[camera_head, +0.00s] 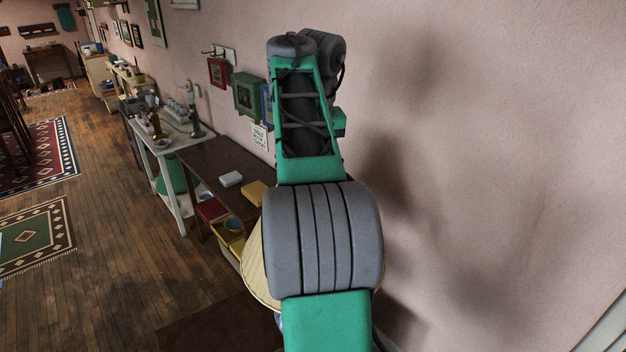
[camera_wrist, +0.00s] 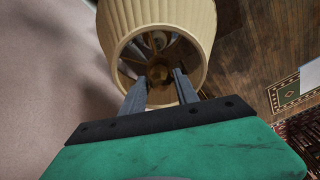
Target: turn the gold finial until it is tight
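A cream pleated lampshade (camera_wrist: 200,22) fills the top middle of the wrist view, its round opening facing my gripper. Inside the opening, a small round gold piece (camera_wrist: 158,72), which looks like the finial, shows between the fingertips. Dark spokes and a pale bulb-like shape show behind it. My gripper (camera_wrist: 160,79) has its two grey fingers apart, with the tips at the opening. I cannot tell whether either finger touches the gold piece. In the head view the lampshade (camera_head: 253,268) is mostly hidden behind my arm, and the gripper and finial are hidden.
The pink wall (camera_head: 500,120) is close on the right. A dark table (camera_head: 225,160) with small boxes and a white side table (camera_head: 160,145) with several items stand along it. Framed boxes hang above. Wooden floor (camera_head: 120,240) is open at left, with patterned rugs (camera_head: 35,235).

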